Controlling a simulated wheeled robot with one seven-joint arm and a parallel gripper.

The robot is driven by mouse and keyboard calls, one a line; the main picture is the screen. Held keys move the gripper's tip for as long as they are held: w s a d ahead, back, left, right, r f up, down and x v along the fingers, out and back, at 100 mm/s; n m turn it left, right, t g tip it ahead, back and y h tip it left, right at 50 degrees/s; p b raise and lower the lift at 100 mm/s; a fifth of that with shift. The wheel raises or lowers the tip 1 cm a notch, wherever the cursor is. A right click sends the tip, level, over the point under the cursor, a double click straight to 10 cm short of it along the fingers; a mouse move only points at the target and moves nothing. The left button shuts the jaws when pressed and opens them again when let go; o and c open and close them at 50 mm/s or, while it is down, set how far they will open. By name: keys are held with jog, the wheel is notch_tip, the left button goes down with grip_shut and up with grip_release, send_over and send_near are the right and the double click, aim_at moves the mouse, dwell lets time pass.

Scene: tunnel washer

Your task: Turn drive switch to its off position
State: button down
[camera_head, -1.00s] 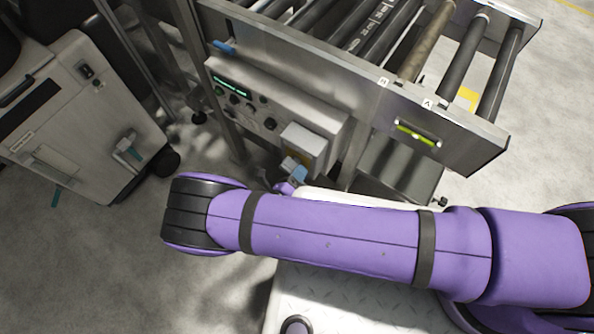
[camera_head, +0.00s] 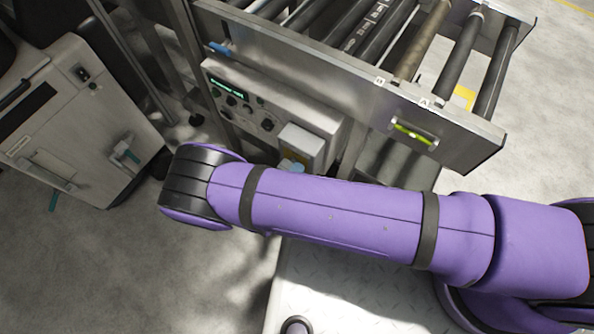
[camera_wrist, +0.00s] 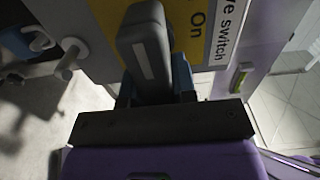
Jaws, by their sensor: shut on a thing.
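The drive switch handle (camera_wrist: 146,50) is a dark grey lever with a pale stripe, large in the wrist view. It stands in front of a yellow plate (camera_wrist: 193,12) that reads "On", beside a white label (camera_wrist: 231,35) ending in "ve switch". My gripper (camera_wrist: 154,78) is shut on the handle, with its blue fingers on either side. In the head view the grey switch box (camera_head: 302,141) sits at the lower right of the control panel (camera_head: 268,104). My purple arm lies just in front of it and hides the handle and most of my gripper.
A roller conveyor (camera_head: 360,75) with a metal side frame runs above and right of the panel. A light grey cabinet (camera_head: 75,125) with a teal-gripped lever stands at the left. Open concrete floor (camera_head: 130,270) lies at the lower left.

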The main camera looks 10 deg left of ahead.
jog(key=c, duration=0.9)
grip_release()
jog(key=shift+s, duration=0.1)
jog(key=v, duration=1)
jog(key=shift+s+a, duration=0.15)
jog(key=shift+s, duration=0.15)
